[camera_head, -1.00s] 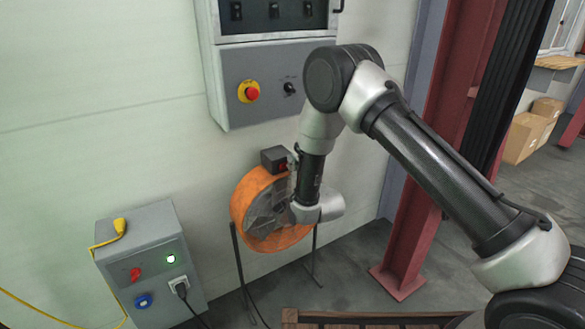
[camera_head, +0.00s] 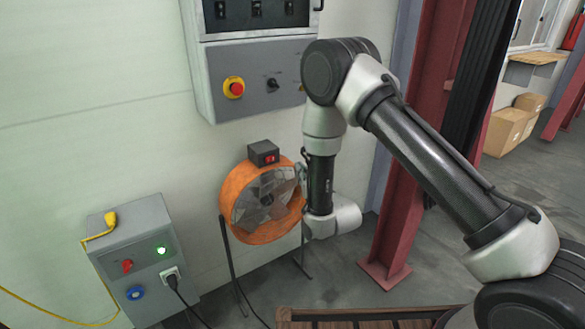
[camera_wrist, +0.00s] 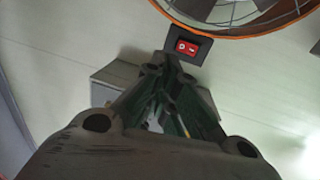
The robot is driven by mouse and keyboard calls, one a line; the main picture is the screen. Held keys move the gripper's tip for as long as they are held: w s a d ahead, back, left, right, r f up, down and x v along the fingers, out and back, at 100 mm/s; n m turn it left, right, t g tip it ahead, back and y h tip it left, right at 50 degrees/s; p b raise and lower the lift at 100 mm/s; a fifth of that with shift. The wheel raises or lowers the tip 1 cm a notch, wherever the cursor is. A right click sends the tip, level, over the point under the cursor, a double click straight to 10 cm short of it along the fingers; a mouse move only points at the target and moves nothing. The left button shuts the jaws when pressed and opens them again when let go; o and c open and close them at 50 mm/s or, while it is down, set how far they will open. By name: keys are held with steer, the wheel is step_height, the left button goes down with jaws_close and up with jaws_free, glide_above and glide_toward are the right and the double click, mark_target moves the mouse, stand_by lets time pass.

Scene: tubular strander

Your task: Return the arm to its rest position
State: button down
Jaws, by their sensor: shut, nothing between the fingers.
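My arm reaches in from the right in the head view, bent at the elbow, with its wrist (camera_head: 335,217) hanging just right of the orange fan (camera_head: 235,211). My gripper is hidden or too small to make out there. In the wrist view my gripper (camera_wrist: 165,62) is shut and empty, its dark fingers meeting near a black box with a red rocker switch (camera_wrist: 187,47). I cannot tell whether the tips touch the box. The fan's orange rim shows above the box. In the head view the switch box (camera_head: 264,153) sits on top of the fan.
A wall control panel (camera_head: 255,75) with a red emergency button hangs above the fan. A grey socket box (camera_head: 138,238) with a lit green light stands at lower left. A red steel column (camera_head: 410,170) rises behind my arm. A wooden pallet-like edge (camera_head: 365,315) lies below.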

steer(key=s+d+f+g+h, duration=0.2)
steer(key=s+f+g, duration=0.2)
steer(key=f, duration=0.3)
steer(key=s+d+f+g+h, duration=0.1)
steer(key=s+d+f+g, duration=0.15)
steer(key=f, duration=0.45)
steer(key=s+d+g+h, duration=0.2)
steer(key=s+d+g, duration=0.1)
steer(key=s+g, duration=0.25)
steer(key=s+d+r+m+h, duration=0.1)
steer(key=s+d+r, duration=0.7)
steer(key=r, duration=0.5)
steer(key=s+d+r+m+h, duration=0.1)
steer(key=s+d+r+m, duration=0.1)
steer(key=s+d+r, duration=0.7)
steer(key=s+d+r+m, duration=0.2)
steer(key=s+d+r, duration=0.6)
steer(key=r, duration=1)
steer(key=shift+s+d+r+h, duration=0.35)
steer(key=shift+s+d+h, duration=0.05)
steer(key=shift+d, duration=0.6)
steer(key=shift+a, duration=0.1)
